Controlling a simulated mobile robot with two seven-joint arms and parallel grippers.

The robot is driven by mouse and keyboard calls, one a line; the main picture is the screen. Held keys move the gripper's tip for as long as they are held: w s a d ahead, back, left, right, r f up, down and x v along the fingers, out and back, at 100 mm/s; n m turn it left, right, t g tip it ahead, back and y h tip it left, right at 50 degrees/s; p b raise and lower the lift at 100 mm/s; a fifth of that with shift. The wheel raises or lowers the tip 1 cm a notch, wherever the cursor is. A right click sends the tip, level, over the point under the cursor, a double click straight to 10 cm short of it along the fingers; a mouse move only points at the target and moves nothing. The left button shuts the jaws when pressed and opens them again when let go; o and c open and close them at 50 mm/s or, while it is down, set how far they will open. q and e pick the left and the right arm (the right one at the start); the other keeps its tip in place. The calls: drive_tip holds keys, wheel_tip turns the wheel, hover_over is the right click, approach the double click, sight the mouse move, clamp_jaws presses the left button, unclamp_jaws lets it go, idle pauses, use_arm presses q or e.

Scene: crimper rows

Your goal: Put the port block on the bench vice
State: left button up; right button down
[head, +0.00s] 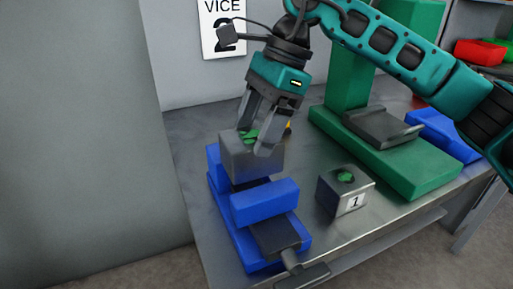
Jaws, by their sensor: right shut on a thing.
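My right gripper (254,138) comes down from above and is shut on a grey port block (246,166) with green on its top. The block is upright at the blue bench vice (224,212), between its rear jaw part and the raised blue front jaw (264,201). The block hides part of the vice, and I cannot tell whether it rests on it or hovers just above. A second grey block (332,197) with a green spot on top and a "1" label stands on the bench, right of the vice. My left gripper is not in view.
The grey metal bench (200,132) has clear room behind the vice. A green press (405,172) with a grey plate stands at the right, a blue object (440,135) behind it. A "VICE 2" sign (222,30) hangs on the wall. Red and green bins sit far right.

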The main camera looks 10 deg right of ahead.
drive_tip(key=shift+f, duration=2)
drive_tip(key=shift+f+b, duration=0.5)
drive_tip(key=shift+b, duration=0.15)
drive_tip(key=shift+f, duration=0.1)
